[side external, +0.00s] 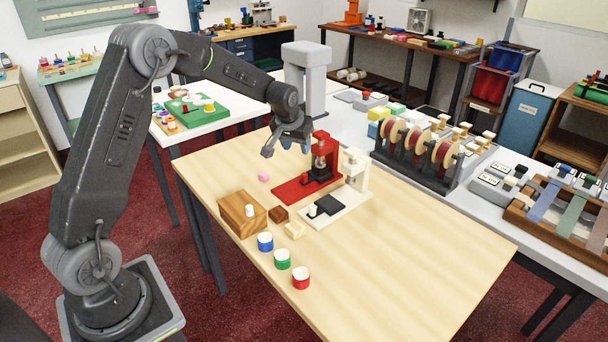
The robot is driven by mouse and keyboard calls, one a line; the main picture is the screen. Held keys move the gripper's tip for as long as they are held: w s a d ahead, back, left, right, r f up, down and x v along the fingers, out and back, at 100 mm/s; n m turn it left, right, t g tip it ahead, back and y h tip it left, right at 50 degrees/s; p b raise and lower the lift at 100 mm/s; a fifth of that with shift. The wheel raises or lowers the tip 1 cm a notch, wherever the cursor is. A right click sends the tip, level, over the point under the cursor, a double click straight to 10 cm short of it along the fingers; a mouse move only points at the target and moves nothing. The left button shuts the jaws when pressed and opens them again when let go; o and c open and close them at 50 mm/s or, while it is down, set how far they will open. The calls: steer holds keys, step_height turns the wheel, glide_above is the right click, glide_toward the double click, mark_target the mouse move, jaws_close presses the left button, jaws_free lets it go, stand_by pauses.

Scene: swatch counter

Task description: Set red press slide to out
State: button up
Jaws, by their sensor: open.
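The red press (325,148) stands upright near the back of the wooden table, with a long red base (290,191) reaching toward the front left. A small red knob (305,180) sits on the base, in front of the column. The slide's exact position is hard to tell at this size. My gripper (286,149) is open and empty. It points down beside the press head, to its left in the picture, above the level of the base. It appears apart from the press, though the gap in depth is unclear.
A white press (355,166) with a dark slide (327,208) stands just right of the red one. The table's front right is clear.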

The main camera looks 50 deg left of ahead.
mark_target(304, 174)
steer(key=x, duration=1.5)
steer(key=shift+a, duration=0.25)
jaws_close()
